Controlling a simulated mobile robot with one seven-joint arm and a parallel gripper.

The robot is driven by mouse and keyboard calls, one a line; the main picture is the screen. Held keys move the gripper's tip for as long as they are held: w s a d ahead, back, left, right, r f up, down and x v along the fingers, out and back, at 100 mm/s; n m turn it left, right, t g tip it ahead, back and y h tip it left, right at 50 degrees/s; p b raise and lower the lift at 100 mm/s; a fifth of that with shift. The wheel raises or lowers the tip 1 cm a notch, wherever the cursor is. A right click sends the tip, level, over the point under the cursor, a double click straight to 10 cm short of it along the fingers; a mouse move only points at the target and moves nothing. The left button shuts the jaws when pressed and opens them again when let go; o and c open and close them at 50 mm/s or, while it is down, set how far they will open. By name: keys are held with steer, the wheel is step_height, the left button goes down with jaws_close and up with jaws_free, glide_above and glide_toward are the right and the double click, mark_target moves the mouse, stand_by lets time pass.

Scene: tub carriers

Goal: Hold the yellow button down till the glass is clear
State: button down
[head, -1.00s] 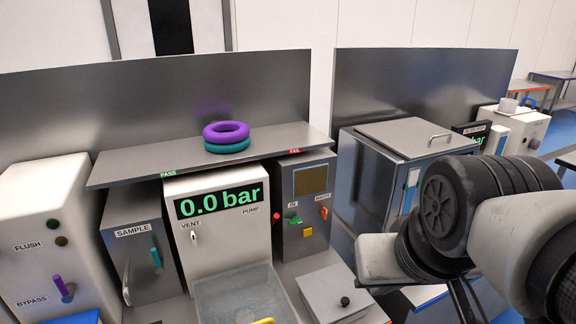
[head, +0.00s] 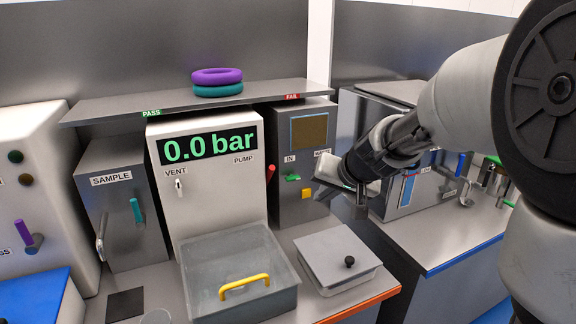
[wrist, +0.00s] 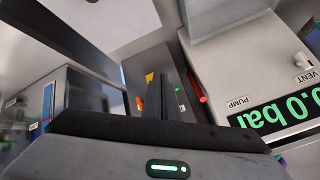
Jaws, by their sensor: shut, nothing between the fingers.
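The yellow button (head: 307,193) is a small square on the front of a grey box, below its green IN lever. It also shows in the wrist view (wrist: 150,77), partly beside my finger. The glass (head: 309,132) is a square window higher on the same front and looks murky brown. My gripper (head: 361,211) is shut and empty, pointing down to the right of the button and apart from it. In the wrist view its closed fingers (wrist: 165,95) stand in front of the box and cover part of it. The orange WASTE lever is hidden by my gripper in the head view.
A white unit reading 0.0 bar (head: 208,147) with a red PUMP lever (head: 270,174) stands left of the grey box. A clear-lidded tub (head: 190,274) with a yellow handle and a grey lidded box (head: 340,281) with a black knob sit in front. A steel cabinet (head: 422,187) stands right.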

mark_target(306, 193)
steer(key=w+d+f+b, duration=0.1)
steer(key=w+f, duration=0.1)
steer(key=f, duration=0.2)
steer(key=w+d+f+m+b, duration=0.1)
steer(key=w+f, duration=0.2)
steer(key=f, duration=0.1)
steer(key=w+d+f+m+b, duration=0.1)
steer(key=w+f+b, duration=0.1)
steer(key=w+f, duration=0.1)
steer(key=shift+d+f+t+h, duration=0.1)
steer(key=shift+f+t+h, duration=0.2)
steer(key=shift+f, duration=0.1)
steer(key=shift+w+a+r+p, duration=0.2)
steer(key=shift+w+p, duration=0.25)
steer(key=shift+p, duration=0.1)
steer(key=w+a+p, duration=0.3)
steer(key=w+p, duration=0.2)
steer(key=w, duration=0.2)
steer(key=shift+f+p, duration=0.2)
steer(key=shift+p, duration=0.15)
steer(key=shift+w, duration=0.2)
stand_by(0.6)
steer(key=shift+w+a, duration=0.15)
steer(key=shift+w, duration=0.15)
steer(key=shift+w+a+r+p, duration=0.1)
steer(key=shift+w+a+p, duration=0.1)
steer(key=shift+w+p, duration=0.25)
stand_by(2.6)
